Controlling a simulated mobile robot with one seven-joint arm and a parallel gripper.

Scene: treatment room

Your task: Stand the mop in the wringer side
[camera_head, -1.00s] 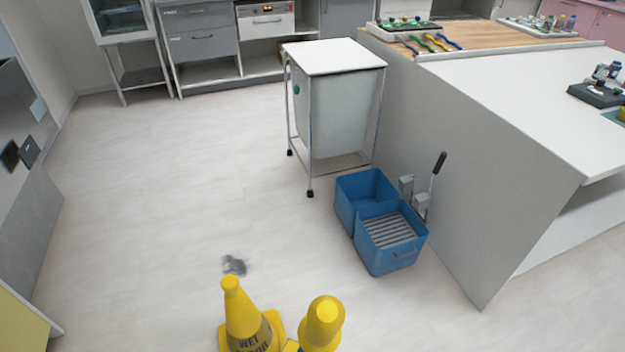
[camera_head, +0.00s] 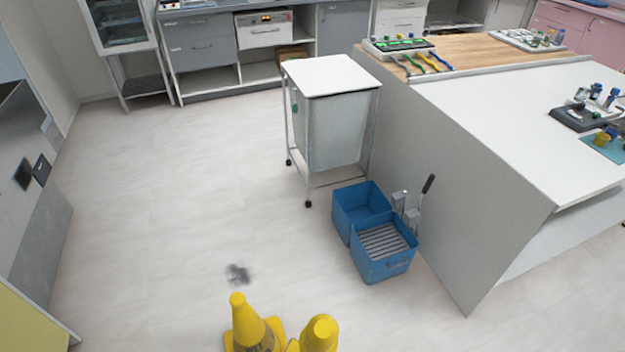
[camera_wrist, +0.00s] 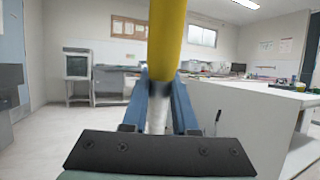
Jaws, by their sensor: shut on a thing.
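The blue two-part mop bucket stands on the floor beside the white island in the head view. Its rear compartment (camera_head: 362,203) looks empty; its front wringer side (camera_head: 383,242) has a grey slatted grate. A dark-tipped lever (camera_head: 427,186) rises beside it and also shows in the wrist view (camera_wrist: 217,118). In the wrist view my gripper (camera_wrist: 160,92) is shut on an upright pole, seemingly the mop handle (camera_wrist: 167,40), yellow above with a dark band and white below. The mop head is hidden. The head view does not clearly show my gripper.
A yellow wet-floor cone (camera_head: 247,325) and another yellow rounded-top object (camera_head: 320,332) stand at the bottom. A grey smudge (camera_head: 237,274) marks the floor. A white wheeled cart (camera_head: 335,125) stands behind the bucket, the island (camera_head: 430,180) to its right. Floor on the left is clear.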

